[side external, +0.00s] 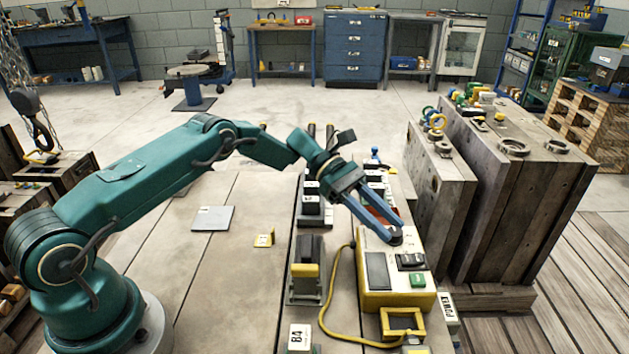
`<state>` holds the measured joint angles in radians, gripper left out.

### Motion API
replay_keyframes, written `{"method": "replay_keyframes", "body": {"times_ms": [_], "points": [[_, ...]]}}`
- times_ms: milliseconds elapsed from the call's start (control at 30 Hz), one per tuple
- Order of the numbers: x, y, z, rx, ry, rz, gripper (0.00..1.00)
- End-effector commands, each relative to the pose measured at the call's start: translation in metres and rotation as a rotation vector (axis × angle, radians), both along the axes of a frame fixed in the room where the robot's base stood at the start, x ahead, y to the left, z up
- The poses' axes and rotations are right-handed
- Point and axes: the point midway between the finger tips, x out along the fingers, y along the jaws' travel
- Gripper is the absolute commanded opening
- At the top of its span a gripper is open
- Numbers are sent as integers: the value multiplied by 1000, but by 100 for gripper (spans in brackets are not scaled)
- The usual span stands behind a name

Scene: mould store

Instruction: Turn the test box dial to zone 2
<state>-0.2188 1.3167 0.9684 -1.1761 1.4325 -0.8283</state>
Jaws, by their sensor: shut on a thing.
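The test box (390,300) is a cream box with a yellow lower edge, standing at the right of the bench. Its top carries a dark panel, a black switch and a green button. The dial (396,238) is a small dark round knob at the far end of the box top. My gripper (393,230) reaches down from the upper left, with its blue fingers shut on the dial. The fingers partly hide the dial. Its pointer and zone marks are too small or hidden to read.
A yellow cable (334,300) curves along the left side of the box. A yellow frame (402,322) lies in front of it. Large wooden blocks (515,180) stand close on the right. The bench's left part is mostly clear.

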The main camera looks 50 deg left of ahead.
Motion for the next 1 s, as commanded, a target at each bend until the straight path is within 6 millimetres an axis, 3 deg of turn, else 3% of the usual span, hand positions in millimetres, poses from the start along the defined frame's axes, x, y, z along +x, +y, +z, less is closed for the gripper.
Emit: {"method": "replay_keyframes", "body": {"times_ms": [467, 500, 533, 867, 1000], "points": [[2, 2, 3, 2, -9, -12, 0], [2, 2, 3, 2, -9, -12, 50], [2, 2, 3, 3, -9, -12, 61], [1, 2, 1, 5, -4, -15, 64], [1, 14, 6, 5, -7, -13, 64]]}}
